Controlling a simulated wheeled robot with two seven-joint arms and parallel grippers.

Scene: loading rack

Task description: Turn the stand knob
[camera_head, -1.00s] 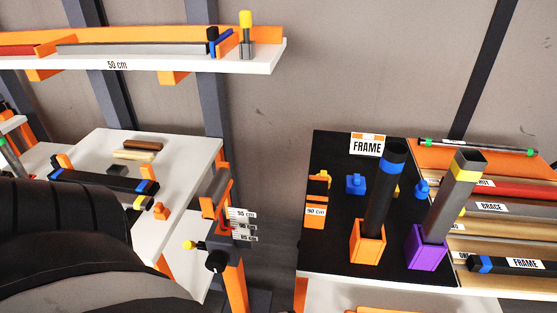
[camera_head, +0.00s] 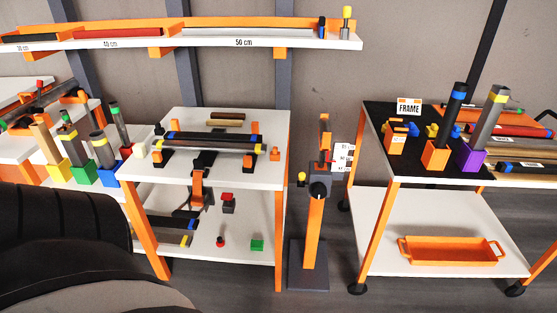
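The stand (camera_head: 314,235) is an orange post on a dark square base, standing on the floor between the white table and the black-topped cart. Its black round knob (camera_head: 319,189) sits near the top of the post, facing me. A small yellow-tipped handle (camera_head: 301,177) sticks out to the left of the knob. A white label plate (camera_head: 343,158) hangs at the right of the stand head, and an orange fork rises above it. Neither of my grippers shows, and nothing of mine touches the stand.
A white two-level table (camera_head: 270,180) with dark bars stands left of the stand. A cart (camera_head: 372,245) with a FRAME sign, coloured holders and an orange tray (camera_head: 450,251) stands right. A long shelf (camera_head: 345,41) runs above. Floor is clear around the stand base.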

